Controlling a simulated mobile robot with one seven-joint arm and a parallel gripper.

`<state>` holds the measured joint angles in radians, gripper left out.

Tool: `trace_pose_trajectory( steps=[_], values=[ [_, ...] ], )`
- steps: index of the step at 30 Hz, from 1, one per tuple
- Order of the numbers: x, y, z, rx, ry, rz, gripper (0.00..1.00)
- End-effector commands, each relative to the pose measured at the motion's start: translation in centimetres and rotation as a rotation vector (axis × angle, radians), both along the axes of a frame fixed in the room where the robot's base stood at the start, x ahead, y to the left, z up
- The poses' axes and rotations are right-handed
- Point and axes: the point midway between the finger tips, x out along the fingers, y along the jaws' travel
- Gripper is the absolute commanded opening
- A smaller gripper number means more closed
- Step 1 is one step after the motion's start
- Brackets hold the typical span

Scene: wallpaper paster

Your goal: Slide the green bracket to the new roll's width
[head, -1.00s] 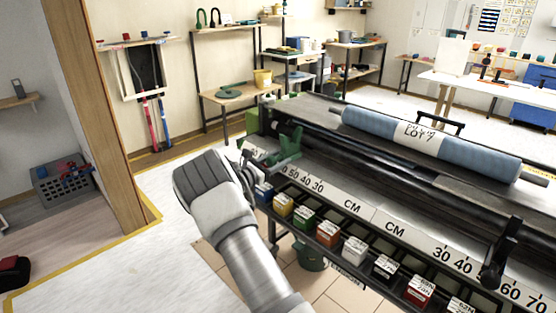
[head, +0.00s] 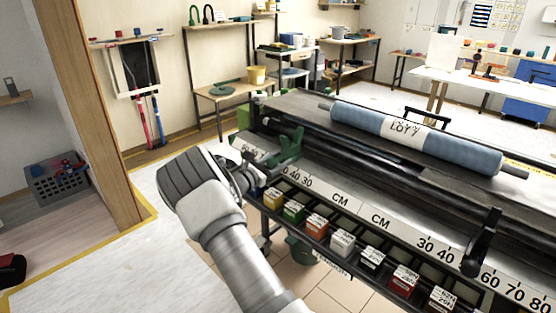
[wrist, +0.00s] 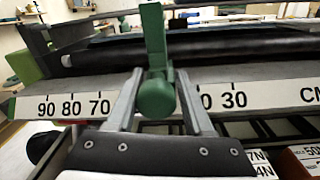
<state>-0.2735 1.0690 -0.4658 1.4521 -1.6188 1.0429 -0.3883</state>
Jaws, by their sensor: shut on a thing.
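The green bracket (head: 289,147) stands upright at the left part of the paster's front rail, over the white CM scale (head: 360,213). In the wrist view the bracket's round green knob (wrist: 156,97) sits between the two fingers of my gripper (wrist: 158,88), which is shut on it. The scale reads 90, 80, 70 to its left and 30 to its right; the marks behind it are hidden. In the head view my gripper (head: 258,168) reaches the bracket from the left. The blue roll (head: 450,146) with a lot label lies on top of the paster.
A black bracket (head: 482,243) stands farther right on the rail, between 30 and 60 on the right scale. Coloured labelled boxes (head: 342,242) line a shelf below the scale. A wooden post (head: 90,110) stands at left.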

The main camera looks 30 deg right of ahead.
Motion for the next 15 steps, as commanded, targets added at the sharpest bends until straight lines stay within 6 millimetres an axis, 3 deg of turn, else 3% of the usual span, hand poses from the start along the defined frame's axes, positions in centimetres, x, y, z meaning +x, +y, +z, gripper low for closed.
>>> trace_pose_trajectory(
  steps=[5, 6, 8, 15],
  values=[
    [0.13, 0.17, 0.07, 0.000, -0.002, 0.004, 0.00],
    [0.13, 0.17, 0.07, 0.000, -0.002, 0.004, 0.59],
    [0.12, 0.16, 0.06, 0.000, -0.002, 0.004, 0.70],
    [0.06, 0.08, 0.02, 0.000, -0.001, 0.002, 0.73]
  ],
)
